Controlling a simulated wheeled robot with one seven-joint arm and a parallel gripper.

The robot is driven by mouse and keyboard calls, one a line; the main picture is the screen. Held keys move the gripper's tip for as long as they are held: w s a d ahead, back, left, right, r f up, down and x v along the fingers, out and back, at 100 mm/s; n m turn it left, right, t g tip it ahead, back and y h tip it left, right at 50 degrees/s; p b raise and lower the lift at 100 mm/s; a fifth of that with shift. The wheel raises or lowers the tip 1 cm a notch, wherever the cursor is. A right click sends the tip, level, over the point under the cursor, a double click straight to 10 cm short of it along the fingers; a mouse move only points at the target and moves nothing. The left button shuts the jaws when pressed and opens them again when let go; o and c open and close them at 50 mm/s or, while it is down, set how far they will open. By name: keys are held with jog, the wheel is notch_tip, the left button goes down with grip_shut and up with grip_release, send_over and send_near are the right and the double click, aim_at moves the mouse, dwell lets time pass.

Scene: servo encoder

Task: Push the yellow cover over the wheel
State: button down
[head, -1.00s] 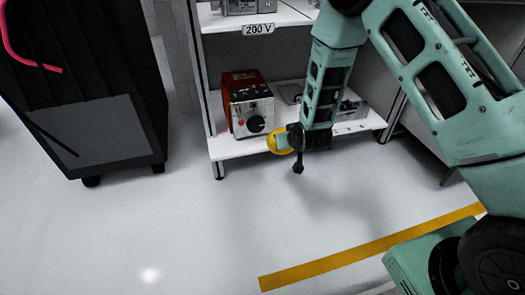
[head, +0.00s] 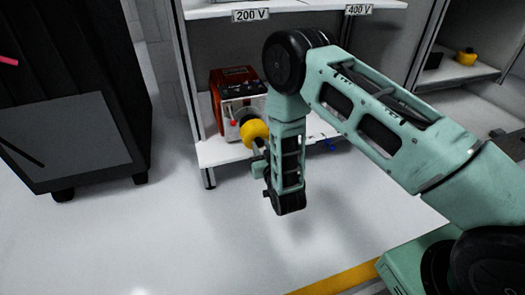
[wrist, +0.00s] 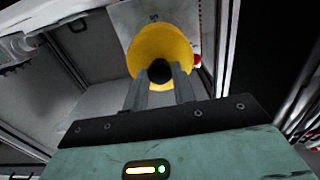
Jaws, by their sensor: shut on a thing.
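The yellow cover (head: 255,132) is in front of the control box (head: 237,100), an orange-red case with a pale front. In the wrist view the round cover (wrist: 160,42) faces me with a black knob (wrist: 159,71) at its centre. My gripper (wrist: 161,78) is shut on this knob, with one finger on each side. In the head view my gripper (head: 258,150) is just below the cover, partly behind my arm. The wheel on the box front is mostly hidden behind the cover. I cannot tell whether the cover touches it.
The box stands on a low white shelf (head: 222,153) under a "200 V" label (head: 250,15). A dark cabinet (head: 75,110) is at the left. Another yellow object (head: 466,57) is on a shelf at the right. The floor in front is clear.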

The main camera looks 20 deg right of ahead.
aim_at(257, 138)
jog(key=shift+w+b, duration=0.9)
jog(key=shift+w, duration=1.95)
jog(key=shift+w, duration=0.45)
jog(key=c, duration=0.7)
grip_release()
jog(key=shift+s, duration=0.2)
jog(key=shift+s+p, duration=0.45)
jog(key=shift+s, duration=0.25)
jog(key=shift+s, duration=0.4)
jog(key=shift+s, duration=0.2)
